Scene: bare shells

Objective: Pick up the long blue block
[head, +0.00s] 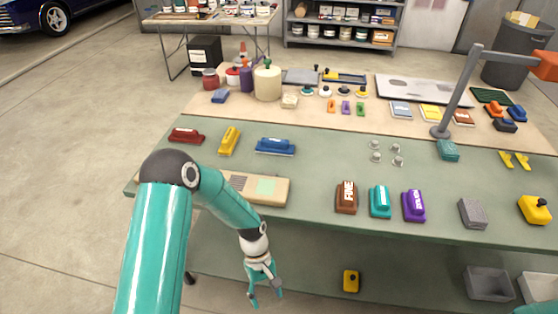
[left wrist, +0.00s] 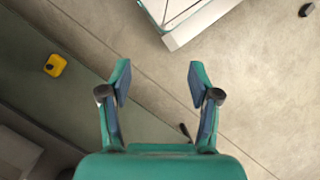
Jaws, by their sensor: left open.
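The long blue block (head: 275,146) lies on the green worktop in the head view, left of the middle, with a pale base under its blue top. My left gripper (head: 266,296) is open and empty. It hangs in front of the table's near edge, below the worktop and well apart from the blue block. In the left wrist view, the two fingers of my left gripper (left wrist: 159,78) are spread over bare floor, and the blue block does not show. My right gripper is out of view.
A yellow block (head: 228,141) and a dark red block (head: 186,135) lie left of the blue one. A beige long block (head: 262,189) lies nearer, partly behind my left arm. A lamp stand (head: 440,131) rises at right. Another yellow block (head: 351,281) sits on the lower shelf.

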